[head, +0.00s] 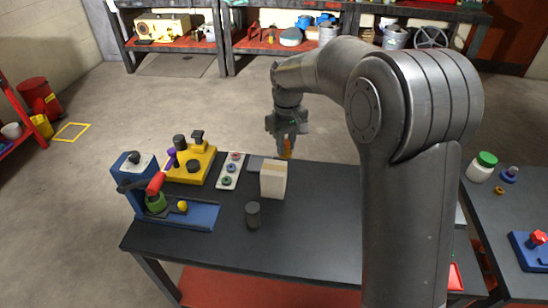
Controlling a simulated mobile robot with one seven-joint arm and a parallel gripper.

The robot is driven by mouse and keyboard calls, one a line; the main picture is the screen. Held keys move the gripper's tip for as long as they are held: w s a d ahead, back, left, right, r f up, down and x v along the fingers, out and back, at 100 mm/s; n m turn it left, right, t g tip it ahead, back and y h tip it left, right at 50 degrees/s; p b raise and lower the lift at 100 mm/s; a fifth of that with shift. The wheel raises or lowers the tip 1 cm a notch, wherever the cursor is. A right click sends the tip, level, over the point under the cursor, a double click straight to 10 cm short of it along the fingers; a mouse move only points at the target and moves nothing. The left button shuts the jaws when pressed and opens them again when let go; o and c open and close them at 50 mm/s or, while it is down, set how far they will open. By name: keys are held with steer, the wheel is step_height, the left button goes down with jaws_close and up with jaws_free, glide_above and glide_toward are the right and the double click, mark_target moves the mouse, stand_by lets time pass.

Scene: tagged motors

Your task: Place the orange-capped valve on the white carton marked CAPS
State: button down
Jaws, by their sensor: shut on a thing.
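My gripper (286,151) is above the far edge of the dark table, pointing down, shut on a small orange thing. This looks like the orange-capped valve (288,147); the fingers hide most of it. A pale carton (273,183) stands upright on the table, just below and slightly left of my gripper in the picture. No CAPS marking is readable on it. I cannot tell how far the valve is from the carton's top in depth.
On the table (310,235) are a dark cylinder (253,215), a white strip with coloured rings (231,170), a yellow block with knobs (190,164) and a blue press (160,195). A green-lidded jar (482,167) stands on the right table. The table right of the carton looks clear.

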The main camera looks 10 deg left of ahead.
steer(key=a, duration=0.1)
steer(key=a+f, duration=0.2)
steer(key=shift+w+a, duration=0.15)
steer(key=shift+w, duration=0.1)
steer(key=shift+f, duration=2.05)
steer(key=c, duration=1.2)
jaws_free()
steer(key=shift+f, duration=0.15)
